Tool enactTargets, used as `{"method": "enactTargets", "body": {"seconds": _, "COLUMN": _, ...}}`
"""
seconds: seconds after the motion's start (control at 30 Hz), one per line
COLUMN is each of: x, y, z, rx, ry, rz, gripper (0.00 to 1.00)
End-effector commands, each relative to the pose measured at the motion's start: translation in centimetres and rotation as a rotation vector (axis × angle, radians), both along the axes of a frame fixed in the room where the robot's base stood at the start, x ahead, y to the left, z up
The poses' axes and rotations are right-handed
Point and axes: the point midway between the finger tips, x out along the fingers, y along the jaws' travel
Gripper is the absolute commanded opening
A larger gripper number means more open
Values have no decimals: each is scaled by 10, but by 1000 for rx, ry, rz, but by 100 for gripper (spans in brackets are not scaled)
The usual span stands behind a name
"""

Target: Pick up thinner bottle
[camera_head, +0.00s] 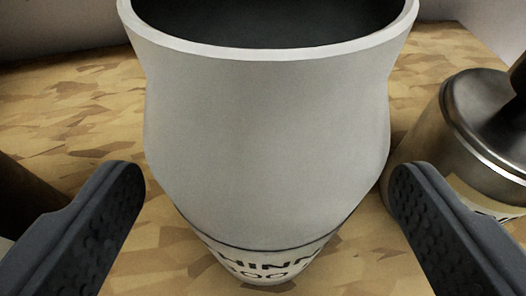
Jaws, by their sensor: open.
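A large pale grey vessel (265,140) with a dark open top fills the middle of the view. Its lower part carries a label with dark letters, partly cut off, that seem to read "THINN...", so it appears to be the thinner bottle. It stands upright on the board surface. My gripper (265,205) is open, with one dark ridged finger on the left and one on the right of the vessel's lower part. A gap shows between each finger and the vessel, and nothing is held.
A metal can (480,135) with a shiny lid stands close at the right, beside the right finger. A dark brown object (25,205) is partly visible at the left edge. The patterned wood-chip floor (75,110) is bare at the left and behind the vessel.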

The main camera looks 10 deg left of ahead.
Motion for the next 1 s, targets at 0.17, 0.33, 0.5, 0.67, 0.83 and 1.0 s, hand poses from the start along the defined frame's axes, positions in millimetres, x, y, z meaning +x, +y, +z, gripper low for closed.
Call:
{"method": "enactTargets", "body": {"seconds": 0.17, "x": 19, "y": 3, "z": -11, "rx": -1, "ry": 4, "rz": 0, "gripper": 82}}
{"method": "enactTargets", "body": {"seconds": 0.33, "x": 26, "y": 4, "z": -12, "rx": -1, "ry": 1, "rz": 1, "gripper": 82}}
{"method": "enactTargets", "body": {"seconds": 0.5, "x": 26, "y": 4, "z": -12, "rx": -1, "ry": 1, "rz": 1, "gripper": 82}}
{"method": "enactTargets", "body": {"seconds": 0.67, "x": 26, "y": 4, "z": -12, "rx": -1, "ry": 2, "rz": 1, "gripper": 40}}
{"method": "enactTargets", "body": {"seconds": 0.83, "x": 26, "y": 4, "z": -12, "rx": -1, "ry": 2, "rz": 0, "gripper": 19}}
{"method": "enactTargets", "body": {"seconds": 1.0, "x": 26, "y": 4, "z": -11, "rx": -1, "ry": 2, "rz": 0, "gripper": 20}}
